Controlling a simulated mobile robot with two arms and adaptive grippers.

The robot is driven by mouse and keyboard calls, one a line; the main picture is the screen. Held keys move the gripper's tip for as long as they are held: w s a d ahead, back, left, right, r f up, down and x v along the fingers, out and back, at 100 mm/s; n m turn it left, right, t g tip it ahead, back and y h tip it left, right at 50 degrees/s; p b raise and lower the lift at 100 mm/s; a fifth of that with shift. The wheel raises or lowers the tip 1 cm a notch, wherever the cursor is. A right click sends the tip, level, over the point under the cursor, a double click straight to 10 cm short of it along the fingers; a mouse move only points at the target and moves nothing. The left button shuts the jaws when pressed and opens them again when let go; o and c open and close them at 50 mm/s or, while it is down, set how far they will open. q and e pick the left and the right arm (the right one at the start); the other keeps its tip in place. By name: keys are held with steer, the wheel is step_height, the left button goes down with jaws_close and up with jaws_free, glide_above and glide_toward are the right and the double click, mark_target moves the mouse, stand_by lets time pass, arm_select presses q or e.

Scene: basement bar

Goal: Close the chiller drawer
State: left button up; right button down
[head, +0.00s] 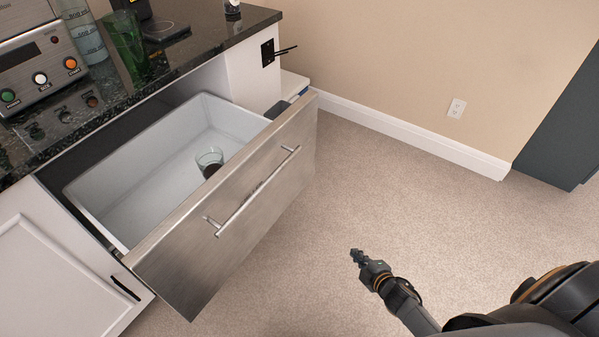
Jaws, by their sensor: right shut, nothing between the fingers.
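The chiller drawer (245,213) is pulled well out from under the dark counter. It has a brushed steel front with a bar handle (252,191) and a white inner bin (130,195). A small glass (210,159) with dark contents stands inside the bin. My right gripper (357,257) is shut and empty, over the floor to the right of the drawer front and apart from it. My left gripper is not in view.
The dark stone counter (195,58) holds a control box (45,75), a measuring cylinder (85,38) and a green glass (125,42). The carpet floor (400,190) to the right is clear up to the wall. A dark cabinet (565,130) stands at far right.

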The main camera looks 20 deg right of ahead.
steer(key=w+d+r+n+t+y+b, duration=0.1)
steer(key=w+r+n+t+y+b, duration=0.1)
steer(key=w+r+n+t+b, duration=0.4)
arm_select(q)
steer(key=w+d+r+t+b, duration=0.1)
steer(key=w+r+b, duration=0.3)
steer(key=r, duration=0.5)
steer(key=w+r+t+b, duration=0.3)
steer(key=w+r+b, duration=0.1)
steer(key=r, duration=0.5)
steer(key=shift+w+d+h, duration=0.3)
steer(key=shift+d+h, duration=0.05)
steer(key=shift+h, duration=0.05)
arm_select(e)
step_height(320, 180, up, 19)
steer(key=n+g+y, duration=0.3)
steer(key=n+y, duration=0.5)
steer(key=n, duration=1.5)
glide_above(300, 161)
steer(key=s+a, duration=0.2)
steer(key=s, duration=0.3)
steer(key=shift+d+r, duration=0.1)
steer(key=shift+r, duration=0.1)
